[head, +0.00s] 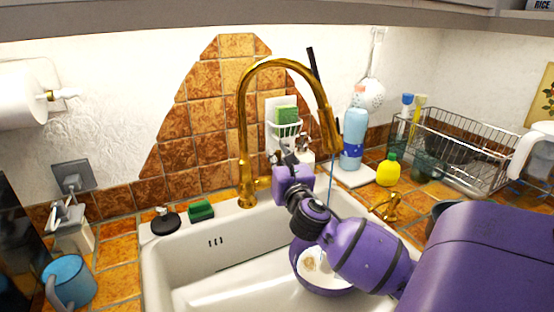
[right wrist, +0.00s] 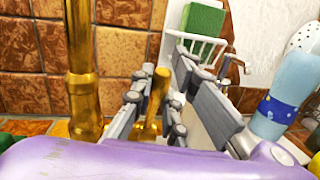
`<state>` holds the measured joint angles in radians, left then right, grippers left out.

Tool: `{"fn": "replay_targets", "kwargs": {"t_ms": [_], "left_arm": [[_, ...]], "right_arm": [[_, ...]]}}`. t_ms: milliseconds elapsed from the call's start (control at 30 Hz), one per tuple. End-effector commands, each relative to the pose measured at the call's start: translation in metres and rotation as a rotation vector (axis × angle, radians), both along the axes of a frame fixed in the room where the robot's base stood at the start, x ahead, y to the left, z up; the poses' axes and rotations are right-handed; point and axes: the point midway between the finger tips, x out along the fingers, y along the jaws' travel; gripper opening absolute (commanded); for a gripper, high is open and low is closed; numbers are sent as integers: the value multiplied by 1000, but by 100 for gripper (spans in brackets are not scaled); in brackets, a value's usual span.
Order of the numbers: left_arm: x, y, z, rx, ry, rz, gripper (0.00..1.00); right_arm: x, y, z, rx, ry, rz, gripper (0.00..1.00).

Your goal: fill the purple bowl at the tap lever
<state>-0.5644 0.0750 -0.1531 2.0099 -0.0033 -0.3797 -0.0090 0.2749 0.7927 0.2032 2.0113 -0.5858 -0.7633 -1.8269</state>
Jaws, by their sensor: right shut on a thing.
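The gold tap (head: 243,140) arches over the white sink (head: 190,270), its spout pointing down on the right. A thin bluish stream of water (head: 331,175) falls from the spout toward the bowl. The purple bowl (head: 325,290) sits in the sink, partly hidden by my right arm; its pale inside shows brownish patches. My right gripper (head: 284,152) is at the tap's base, shut on the gold tap lever. In the right wrist view the lever (right wrist: 154,103) stands between the fingers (right wrist: 158,110), right of the tap column (right wrist: 82,75). My left gripper is out of view.
A black stopper (head: 165,222) and green sponge (head: 201,210) lie on the back rim. A blue mug (head: 70,278) stands at left. A blue bottle (head: 353,140), yellow bottle (head: 388,170) and wire dish rack (head: 465,150) stand at right. The sink's left part is clear.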

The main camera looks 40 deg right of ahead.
Motion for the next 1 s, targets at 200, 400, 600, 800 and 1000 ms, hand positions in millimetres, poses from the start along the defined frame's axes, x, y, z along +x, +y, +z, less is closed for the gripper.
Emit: {"fn": "replay_targets", "kwargs": {"t_ms": [200, 400, 600, 800, 1000], "left_arm": [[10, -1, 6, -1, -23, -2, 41], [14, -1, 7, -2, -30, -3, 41], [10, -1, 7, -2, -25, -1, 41], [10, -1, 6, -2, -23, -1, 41], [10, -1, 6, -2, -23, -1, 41]], "right_arm": [[0, 2, 1, 4, -1, 3, 19], [0, 1, 2, 2, 0, 2, 32], [-1, 1, 1, 1, 0, 1, 32], [-18, 10, -1, 2, 1, 2, 32], [-55, 31, -6, 3, 3, 2, 32]]}}
